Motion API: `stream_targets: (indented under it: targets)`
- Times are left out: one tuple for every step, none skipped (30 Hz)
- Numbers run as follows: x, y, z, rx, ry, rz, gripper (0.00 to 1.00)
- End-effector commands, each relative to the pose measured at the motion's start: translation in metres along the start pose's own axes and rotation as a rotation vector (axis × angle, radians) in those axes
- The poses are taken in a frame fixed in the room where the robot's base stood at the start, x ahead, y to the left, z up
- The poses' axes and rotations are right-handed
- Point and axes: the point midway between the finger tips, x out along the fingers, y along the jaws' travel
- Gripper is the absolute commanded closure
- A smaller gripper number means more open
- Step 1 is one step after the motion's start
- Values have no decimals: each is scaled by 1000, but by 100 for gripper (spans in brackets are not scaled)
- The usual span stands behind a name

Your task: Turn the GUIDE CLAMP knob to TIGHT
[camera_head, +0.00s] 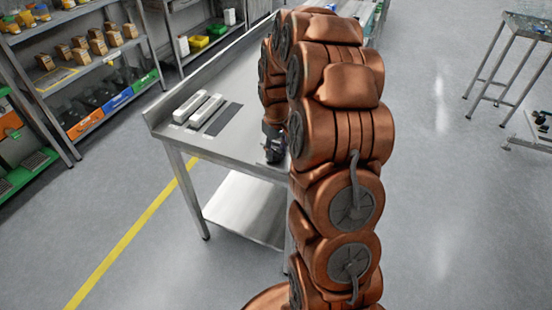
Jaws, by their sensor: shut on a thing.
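My gripper (273,150) shows as a small dark shape at the front edge of the steel table (232,152), just left of my copper arm. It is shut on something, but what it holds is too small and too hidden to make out. I cannot pick out the GUIDE CLAMP knob or its TIGHT mark. My arm fills the middle of the view and covers the table's right part and whatever stands there.
Two pale bars (197,107) and a dark flat strip (222,119) lie on the table's left part. A shelf rack (100,60) with boxes and bins stands at the left. A small steel stand (520,35) is at the right. The floor (450,200) right of my arm is clear.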

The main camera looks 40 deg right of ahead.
Motion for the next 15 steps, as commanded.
stream_targets:
  targets:
    - [7,1,0,44,1,3,95]
    - [7,1,0,73,0,2,95]
    - [7,1,0,112,-1,1,95]
    - [6,1,0,141,-1,1,95]
    - [6,1,0,169,0,1,95]
    - [6,1,-1,208,1,1,95]
    - [6,1,-1,236,2,2,95]
    - [6,1,-1,264,2,3,95]
    - [5,1,-1,302,2,3,95]
    - [5,1,0,332,1,2,95]
    - [5,1,0,361,0,2,95]
    - [5,1,0,398,-1,2,95]
    - [5,1,1,427,-1,1,95]
    - [4,1,1,455,-1,1,95]
    - [4,1,0,492,-1,2,95]
